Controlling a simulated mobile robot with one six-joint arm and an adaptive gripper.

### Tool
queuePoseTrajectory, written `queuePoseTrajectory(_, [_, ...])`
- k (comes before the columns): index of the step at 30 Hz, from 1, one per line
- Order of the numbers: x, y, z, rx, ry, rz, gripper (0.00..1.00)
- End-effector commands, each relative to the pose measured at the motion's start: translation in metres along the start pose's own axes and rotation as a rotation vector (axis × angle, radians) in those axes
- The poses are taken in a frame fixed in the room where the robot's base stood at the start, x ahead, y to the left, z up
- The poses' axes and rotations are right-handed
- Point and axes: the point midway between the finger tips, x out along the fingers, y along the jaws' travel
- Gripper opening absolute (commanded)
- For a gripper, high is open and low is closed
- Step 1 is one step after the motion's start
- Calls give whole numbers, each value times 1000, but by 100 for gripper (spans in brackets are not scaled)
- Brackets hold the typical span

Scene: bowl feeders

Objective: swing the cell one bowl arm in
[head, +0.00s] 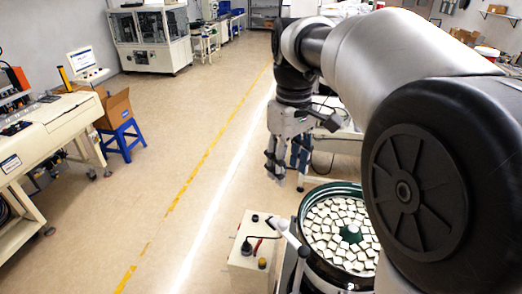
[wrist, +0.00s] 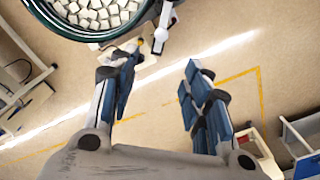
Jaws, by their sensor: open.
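The bowl feeder (head: 303,192) of cell one appears to be the round green-rimmed bowl at the lower right of the head view, filled with pale square parts. A white bowl arm (head: 285,231) sticks out from its left side, towards the control box. In the wrist view the bowl (wrist: 70,33) is cut off at the top left, and the white arm (wrist: 162,32) stands beside its right edge. My gripper (head: 287,170) is open and empty, above and beyond the bowl arm in the head view. In the wrist view my gripper (wrist: 163,65) points its fingers towards the bowl arm, apart from it.
A cream control box (head: 250,252) with knobs stands left of the bowl. A machine bench (head: 50,130) and a blue stool (head: 122,138) with a cardboard box (head: 115,106) stand at the left. The floor between, with its yellow line (head: 205,155), is clear.

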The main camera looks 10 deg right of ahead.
Motion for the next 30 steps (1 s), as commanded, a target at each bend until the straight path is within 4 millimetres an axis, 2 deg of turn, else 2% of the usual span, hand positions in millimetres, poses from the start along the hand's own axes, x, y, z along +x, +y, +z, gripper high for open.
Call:
queuePoseTrajectory(5, [13,0,-1,-4,-6,-3,44])
queuePoseTrajectory(21, [126,0,0,-2,-7,-4,44])
queuePoseTrajectory(25, [148,0,0,-2,-6,-3,44])
queuePoseTrajectory(30, [167,0,0,-2,-4,-2,44])
